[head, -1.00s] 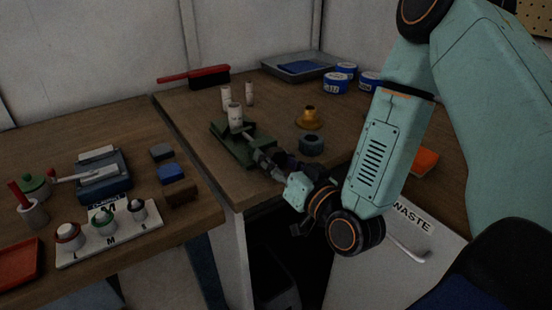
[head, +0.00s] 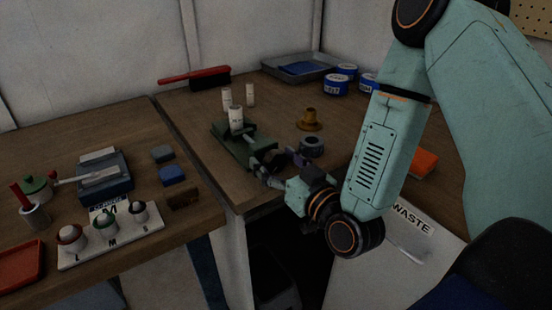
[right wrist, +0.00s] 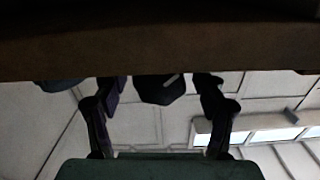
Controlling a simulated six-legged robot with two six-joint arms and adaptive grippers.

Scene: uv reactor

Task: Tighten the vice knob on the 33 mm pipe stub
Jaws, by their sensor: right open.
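The green vice (head: 230,143) sits near the front edge of the right-hand bench. A white pipe stub (head: 236,117) with a small unreadable label stands upright in it. My right gripper (head: 275,162) is at the front end of the vice, just off the bench edge, with its fingers apart. In the right wrist view a dark knob (right wrist: 162,90) with a light mark lies between the two spread fingers, and neither finger visibly touches it. In the head view the gripper largely hides the knob. My left gripper is out of view.
Two other white stubs (head: 227,97) stand behind the vice. Blue tins (head: 336,84) and a grey tray (head: 290,66) are at the back. A waste bin lid (head: 410,220) is in front.

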